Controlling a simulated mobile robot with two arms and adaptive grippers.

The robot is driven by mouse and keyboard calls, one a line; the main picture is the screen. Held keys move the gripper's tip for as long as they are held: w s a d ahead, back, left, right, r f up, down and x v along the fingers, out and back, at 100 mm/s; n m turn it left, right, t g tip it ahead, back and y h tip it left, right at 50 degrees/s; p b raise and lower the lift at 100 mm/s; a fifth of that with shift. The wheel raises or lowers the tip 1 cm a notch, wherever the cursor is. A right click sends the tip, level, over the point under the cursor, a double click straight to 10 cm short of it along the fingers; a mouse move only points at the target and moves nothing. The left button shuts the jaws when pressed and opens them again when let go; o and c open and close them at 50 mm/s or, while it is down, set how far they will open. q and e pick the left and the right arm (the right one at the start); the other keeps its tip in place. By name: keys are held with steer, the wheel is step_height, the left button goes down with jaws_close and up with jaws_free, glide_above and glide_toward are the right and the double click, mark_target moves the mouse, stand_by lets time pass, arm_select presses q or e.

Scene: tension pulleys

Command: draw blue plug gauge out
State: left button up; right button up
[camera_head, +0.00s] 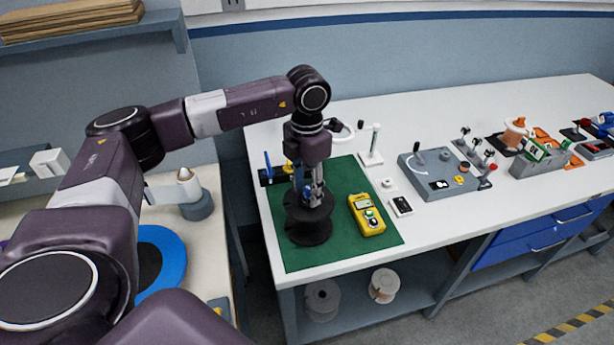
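A blue upright handle, which looks like the blue plug gauge (268,163), stands in a dark block (266,180) at the back left of the green mat (290,256). A yellow piece shows beside it, partly behind my arm. My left gripper (311,204) points down over the mat, to the right of and nearer than the blue gauge, and apart from it. A round black thing (309,230) is right below the gripper. The fingers are small and dark, so I cannot tell whether they are open or touch it. My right gripper is not in view.
A yellow handheld meter (367,214) lies on the mat's right side. Further right are a small black-and-white box (401,206), a white stand (371,158) and a grey fixture (437,173). The white bench top (440,225) is clear along the front right.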

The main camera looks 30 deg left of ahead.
mark_target(307, 189)
arm_select(q)
steer(key=shift+f, duration=0.15)
jaws_close()
steer(key=shift+r, duration=0.45)
steer(key=shift+r+p, duration=0.7)
steer(key=shift+r, duration=0.25)
steer(key=shift+r, duration=0.25)
stand_by(0.5)
steer(key=shift+r+p, duration=1.25)
steer(key=shift+r, duration=0.8)
